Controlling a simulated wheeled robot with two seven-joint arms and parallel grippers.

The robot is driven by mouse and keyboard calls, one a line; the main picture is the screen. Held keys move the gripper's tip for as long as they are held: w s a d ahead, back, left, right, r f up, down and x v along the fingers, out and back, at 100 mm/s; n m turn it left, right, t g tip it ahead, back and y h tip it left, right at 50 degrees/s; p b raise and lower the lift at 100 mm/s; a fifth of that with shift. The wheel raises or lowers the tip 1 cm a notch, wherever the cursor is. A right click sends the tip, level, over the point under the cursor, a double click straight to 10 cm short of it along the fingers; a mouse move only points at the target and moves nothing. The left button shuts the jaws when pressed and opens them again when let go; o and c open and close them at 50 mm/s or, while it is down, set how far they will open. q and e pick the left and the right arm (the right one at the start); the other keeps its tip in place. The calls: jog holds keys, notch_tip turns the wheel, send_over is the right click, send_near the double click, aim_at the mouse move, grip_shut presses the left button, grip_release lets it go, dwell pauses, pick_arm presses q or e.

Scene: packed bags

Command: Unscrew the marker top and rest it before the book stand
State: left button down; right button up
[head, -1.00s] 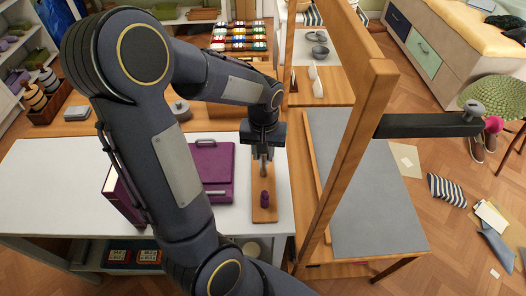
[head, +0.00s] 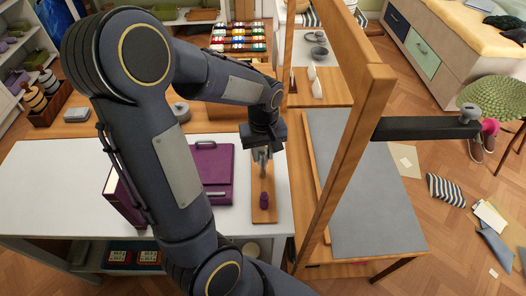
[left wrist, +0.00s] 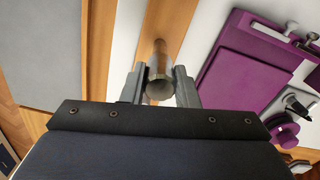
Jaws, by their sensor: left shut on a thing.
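My left gripper (head: 262,158) reaches down over the wooden board (head: 263,216) at the right end of the white table. In the left wrist view my left gripper (left wrist: 159,88) is shut on a grey, round-ended piece (left wrist: 158,90), which looks like the marker top. A tan rod-like shape shows just beyond it; I cannot tell whether the two are joined. A small dark purple piece (head: 264,199) stands on the board, nearer than the fingertips. A purple flat case (head: 216,162) lies left of the board. I cannot identify the book stand for sure. My right gripper is out of view.
A thick purple book-like object (head: 121,202) stands at the left, partly behind my arm. A wooden frame post (head: 345,150) rises close on the right, beside a grey-topped table (head: 372,215). The white table (head: 55,190) is clear at its left.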

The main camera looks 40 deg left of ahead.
pick_arm(q)
jog(key=shift+r+p, duration=1.1)
jog(key=shift+r, duration=0.35)
jog(key=shift+d+f, duration=0.1)
jog(key=shift+d, duration=0.05)
